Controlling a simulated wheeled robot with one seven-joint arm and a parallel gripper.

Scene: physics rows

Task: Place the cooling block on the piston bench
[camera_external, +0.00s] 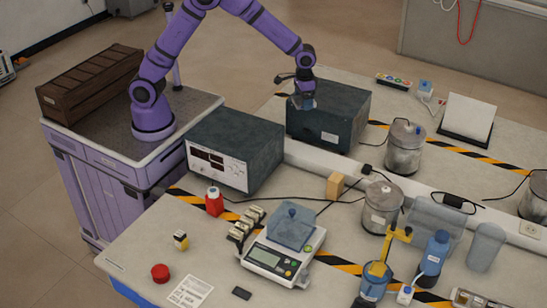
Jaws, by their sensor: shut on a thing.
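My gripper (303,100) hangs from the purple arm at the back, in front of the left part of the dark box (348,118). It is shut on a small blue-grey block (309,104), mostly hidden by the fingers; this may be the cooling block. I cannot tell whether the block touches the box or is held above it. No surface is clearly marked as the piston bench; the long light worktop (140,245) carries the equipment.
A dark instrument with displays (220,165) stands left of the box. A steel pot (404,150) stands to its right. A white scale (285,255), a red bottle (214,202), a wooden block (335,186) and a blue bottle (434,252) crowd the front. Cables cross the worktop.

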